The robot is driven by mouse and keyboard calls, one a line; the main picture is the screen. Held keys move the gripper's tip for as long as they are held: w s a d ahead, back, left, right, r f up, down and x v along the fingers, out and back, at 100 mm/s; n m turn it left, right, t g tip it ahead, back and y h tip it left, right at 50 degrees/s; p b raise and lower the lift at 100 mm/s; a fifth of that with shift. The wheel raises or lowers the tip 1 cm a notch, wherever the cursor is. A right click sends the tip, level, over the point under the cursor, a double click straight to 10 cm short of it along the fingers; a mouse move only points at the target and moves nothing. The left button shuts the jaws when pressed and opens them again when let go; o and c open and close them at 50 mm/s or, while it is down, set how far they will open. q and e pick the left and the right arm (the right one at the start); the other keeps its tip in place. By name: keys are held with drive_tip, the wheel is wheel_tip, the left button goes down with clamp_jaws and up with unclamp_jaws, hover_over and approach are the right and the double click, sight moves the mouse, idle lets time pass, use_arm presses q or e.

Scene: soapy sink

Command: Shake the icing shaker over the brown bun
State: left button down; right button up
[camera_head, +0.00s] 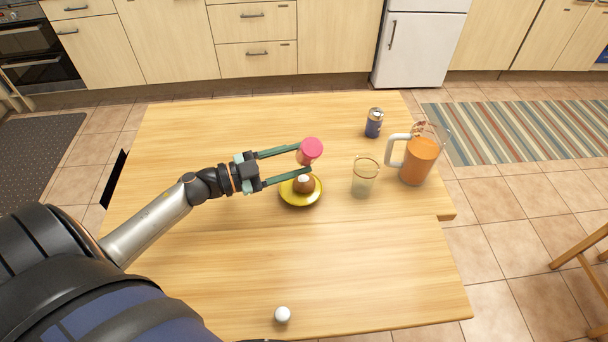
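My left gripper (304,158) comes in from the left with its two long green fingers closed on the icing shaker (310,151). The shaker has a pink-red end turned toward the camera and a brownish side; it looks tilted. It appears just behind and above the brown bun (303,185) in the picture; its exact height is hard to tell. The bun has a white patch on top and sits on a yellow plate (300,202). The lower finger passes close over the plate's far side. My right gripper is not in view.
Right of the plate stand a glass (364,178) and a pitcher of orange drink (418,160). A dark can-like shaker (374,122) stands behind them. A white ball (282,314) lies at the near edge of the wooden table (390,270). The table's near and left parts are mostly clear.

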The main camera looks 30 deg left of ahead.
use_arm(q)
wheel_tip(320, 180, up, 3)
drive_tip(key=shift+p, duration=0.35)
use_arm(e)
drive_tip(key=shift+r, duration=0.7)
use_arm(q)
wheel_tip(320, 180, down, 4)
drive_tip(key=shift+r+b, duration=0.15)
drive_tip(key=shift+b, duration=1)
drive_tip(key=shift+r, duration=0.1)
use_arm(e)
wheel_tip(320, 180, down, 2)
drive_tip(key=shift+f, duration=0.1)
